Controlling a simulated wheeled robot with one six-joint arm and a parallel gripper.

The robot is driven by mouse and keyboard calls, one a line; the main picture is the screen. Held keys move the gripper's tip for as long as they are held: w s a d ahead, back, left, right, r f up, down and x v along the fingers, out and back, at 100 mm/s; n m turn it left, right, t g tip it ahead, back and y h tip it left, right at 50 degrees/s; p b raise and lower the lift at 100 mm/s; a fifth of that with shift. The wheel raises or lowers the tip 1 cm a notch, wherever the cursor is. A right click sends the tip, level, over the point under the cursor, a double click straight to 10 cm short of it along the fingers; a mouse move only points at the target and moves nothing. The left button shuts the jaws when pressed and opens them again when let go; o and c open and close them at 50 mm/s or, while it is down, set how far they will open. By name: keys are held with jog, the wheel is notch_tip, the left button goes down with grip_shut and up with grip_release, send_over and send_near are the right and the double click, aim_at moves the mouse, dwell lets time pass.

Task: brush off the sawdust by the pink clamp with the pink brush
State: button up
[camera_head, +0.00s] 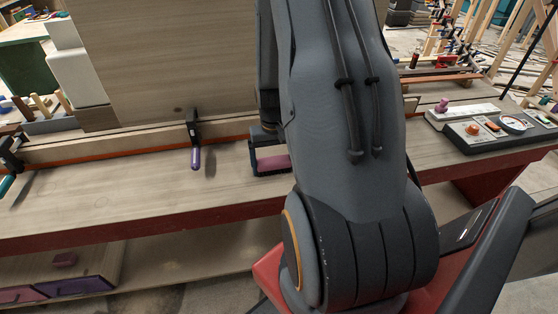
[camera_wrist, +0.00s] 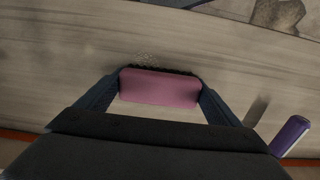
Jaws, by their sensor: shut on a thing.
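My gripper (camera_wrist: 159,82) is shut on the pink brush (camera_wrist: 158,91), with one finger at each end of its block. The brush's dark bristles point away from my gripper, low at the wooden board. Pale specks that look like sawdust (camera_wrist: 146,59) lie at the bristle edge in the wrist view. In the head view the brush (camera_head: 273,163) shows just left of my arm, on or just above the board. A black clamp with a purple handle (camera_head: 195,158) stands to its left; its handle also shows in the wrist view (camera_wrist: 290,136). I see no clearly pink clamp; my arm hides part of the board.
An upright wooden panel (camera_head: 160,60) stands behind the board. A teal-handled clamp (camera_head: 8,165) is at the far left. A control box (camera_head: 497,127) with knobs sits at the right. A lower shelf (camera_head: 190,255) holds pink and purple pieces. The board's front strip is clear.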

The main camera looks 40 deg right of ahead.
aim_at(275, 160)
notch_tip(275, 160, up, 3)
jog(key=shift+s+f+p, duration=0.1)
jog(key=shift+p, duration=0.5)
jog(key=shift+d+r+p, duration=0.15)
jog(key=shift+r+p, duration=0.45)
jog(key=shift+r, duration=0.2)
jog(key=shift+r+p, duration=1.35)
jog(key=shift+r, duration=0.5)
jog(key=shift+f, duration=0.1)
